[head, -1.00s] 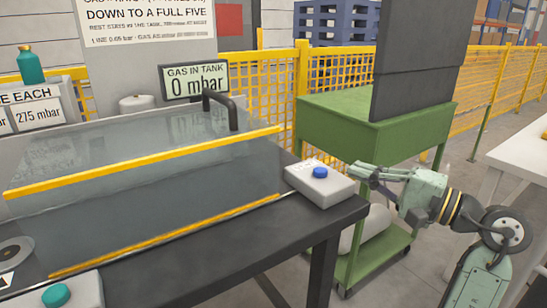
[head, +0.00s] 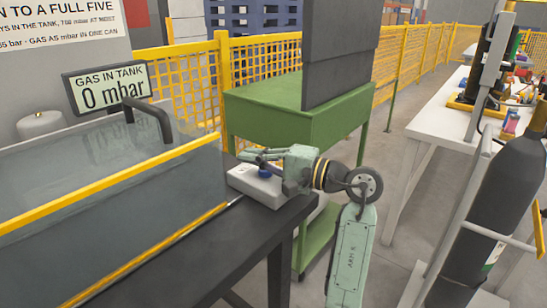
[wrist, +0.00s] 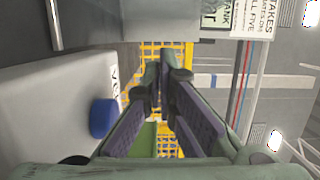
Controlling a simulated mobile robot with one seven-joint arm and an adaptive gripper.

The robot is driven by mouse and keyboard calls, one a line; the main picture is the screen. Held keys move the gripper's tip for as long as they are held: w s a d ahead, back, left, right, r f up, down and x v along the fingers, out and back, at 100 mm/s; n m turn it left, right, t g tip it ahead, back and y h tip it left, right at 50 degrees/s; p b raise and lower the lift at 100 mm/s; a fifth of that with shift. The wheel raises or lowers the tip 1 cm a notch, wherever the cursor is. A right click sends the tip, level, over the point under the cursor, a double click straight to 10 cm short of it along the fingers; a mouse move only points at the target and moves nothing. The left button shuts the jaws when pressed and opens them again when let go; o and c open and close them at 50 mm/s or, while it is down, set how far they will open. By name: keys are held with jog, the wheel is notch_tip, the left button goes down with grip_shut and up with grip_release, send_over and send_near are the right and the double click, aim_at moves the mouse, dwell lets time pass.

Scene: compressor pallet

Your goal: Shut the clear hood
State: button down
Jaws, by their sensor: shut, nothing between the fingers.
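The clear hood (head: 130,211) is a see-through grey cover on the dark bench at the left of the head view. One yellow strip runs along its upper front and another runs low by the bench top. I cannot tell how far open it is. A white box (head: 240,181) with a blue button (head: 265,174) sits on the bench at the hood's right end. My gripper (head: 247,154) is shut and empty, just above and beside this box. In the wrist view, the blue button (wrist: 103,118) and box (wrist: 45,105) are left of my shut fingers (wrist: 165,65).
A green cart (head: 290,118) with a dark panel is beyond the bench. A gas cylinder (head: 495,215) stands at right. Floor shows between.

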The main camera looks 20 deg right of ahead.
jog(key=a, duration=0.1)
jog(key=s+a+p, duration=0.1)
jog(key=a, duration=0.1)
jog(key=shift+a+r, duration=0.1)
jog(key=shift+a, duration=0.1)
jog(key=shift+s+a, duration=0.25)
jog(key=shift+a, duration=0.15)
